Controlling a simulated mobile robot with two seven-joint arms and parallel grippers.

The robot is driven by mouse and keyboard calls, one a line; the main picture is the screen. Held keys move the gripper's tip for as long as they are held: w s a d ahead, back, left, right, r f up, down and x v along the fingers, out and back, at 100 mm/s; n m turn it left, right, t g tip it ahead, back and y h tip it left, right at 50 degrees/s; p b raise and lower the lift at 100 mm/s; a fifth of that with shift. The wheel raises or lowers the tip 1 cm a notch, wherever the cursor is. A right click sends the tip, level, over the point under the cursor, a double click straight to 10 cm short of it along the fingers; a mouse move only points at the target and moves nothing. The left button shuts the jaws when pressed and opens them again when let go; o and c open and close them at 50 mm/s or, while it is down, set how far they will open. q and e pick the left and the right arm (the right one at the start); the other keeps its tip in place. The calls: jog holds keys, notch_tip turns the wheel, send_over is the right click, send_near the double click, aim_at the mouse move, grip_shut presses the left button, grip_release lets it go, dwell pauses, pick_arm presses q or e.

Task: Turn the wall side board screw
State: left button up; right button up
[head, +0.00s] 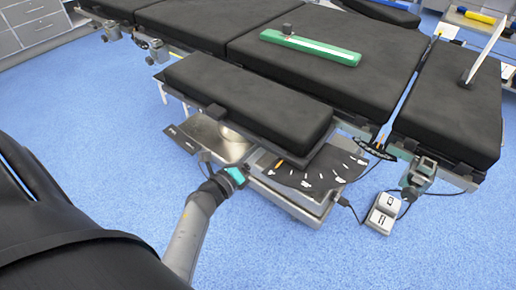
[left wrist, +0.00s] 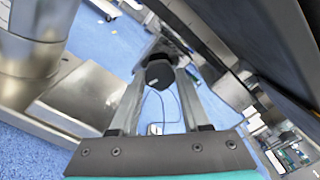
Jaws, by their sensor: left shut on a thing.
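The side board (head: 250,95) is a long black padded board along the near side of the operating table. In the left wrist view, a dark rounded screw knob (left wrist: 159,72) sits under the table's edge, beside metal parts. My left gripper (left wrist: 160,76) has its two fingers on either side of this knob, shut on it. In the head view my left gripper (head: 240,174), with its teal body, reaches in below the side board; its fingertips and the knob cannot be made out there. My right gripper is in neither view.
The operating table (head: 330,35) carries a green tool (head: 310,47) and a blue-handled one (head: 402,97). Below the side board stand a metal column (head: 220,140) and the table base (head: 300,198). A white pedal (head: 383,213) with a cable lies right.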

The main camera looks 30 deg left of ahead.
pick_arm(q)
grip_shut()
